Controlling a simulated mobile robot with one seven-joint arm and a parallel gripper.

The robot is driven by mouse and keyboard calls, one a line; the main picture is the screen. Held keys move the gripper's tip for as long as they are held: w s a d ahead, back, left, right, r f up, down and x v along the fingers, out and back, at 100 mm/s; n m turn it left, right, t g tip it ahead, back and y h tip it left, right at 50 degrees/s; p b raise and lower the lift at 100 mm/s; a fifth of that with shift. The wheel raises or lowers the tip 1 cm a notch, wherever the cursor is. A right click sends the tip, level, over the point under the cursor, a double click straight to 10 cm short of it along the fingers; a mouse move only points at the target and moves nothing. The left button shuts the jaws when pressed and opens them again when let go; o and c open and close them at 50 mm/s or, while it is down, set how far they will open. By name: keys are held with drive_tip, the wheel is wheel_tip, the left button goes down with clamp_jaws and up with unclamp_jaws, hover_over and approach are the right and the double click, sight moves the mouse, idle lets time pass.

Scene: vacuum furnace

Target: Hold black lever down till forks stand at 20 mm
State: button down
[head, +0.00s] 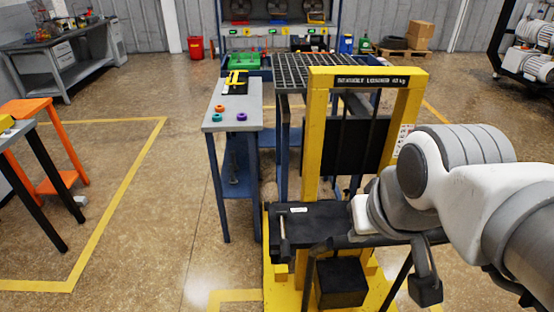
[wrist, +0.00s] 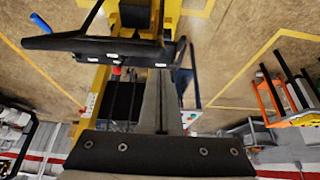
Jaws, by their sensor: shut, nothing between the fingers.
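The yellow loader (head: 316,150) stands ahead with a load-limit label across its mast top. Its black plate (head: 320,215) carries a small pale label and a short metallic stem at its left. My arm reaches in from the right over the loader, and its white wrist hides part of it. In the wrist view my gripper (wrist: 160,76) is shut and empty, its fingertips close to the black labelled panel (wrist: 115,50). I cannot tell whether they touch. A small red part (wrist: 117,71) shows beside them. I cannot pick out the black lever for certain. Fork height is not readable.
A blue-legged side table (head: 215,125) with coloured rings stands left of the loader. A dark grid (head: 300,68) lies behind the mast. A bar with a blue grip (wrist: 41,23) shows in the wrist view.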

drive_tip(key=w+a+f+g+b, duration=0.1)
drive_tip(key=w+a+f+g, duration=0.2)
drive_tip(key=w, duration=0.7)
drive_tip(key=b, duration=0.2)
hover_over(286, 244)
drive_tip(key=s+d, duration=0.2)
drive_tip(key=s+f+x, duration=0.1)
drive_tip(key=s+x, duration=0.2)
drive_tip(key=x, duration=0.8)
drive_tip(key=shift+w+a+r+g+y, duration=0.15)
drive_tip(key=shift+w+g+y, duration=0.15)
drive_tip(key=shift+w+y, duration=0.15)
drive_tip(key=f, duration=0.8)
drive_tip(key=w+a+f+b, duration=0.1)
drive_tip(key=f, duration=0.3)
drive_tip(key=shift+f, duration=0.25)
drive_tip(key=shift+a+f, duration=0.2)
drive_tip(key=shift+f, duration=0.35)
drive_tip(key=shift+s+f, duration=0.1)
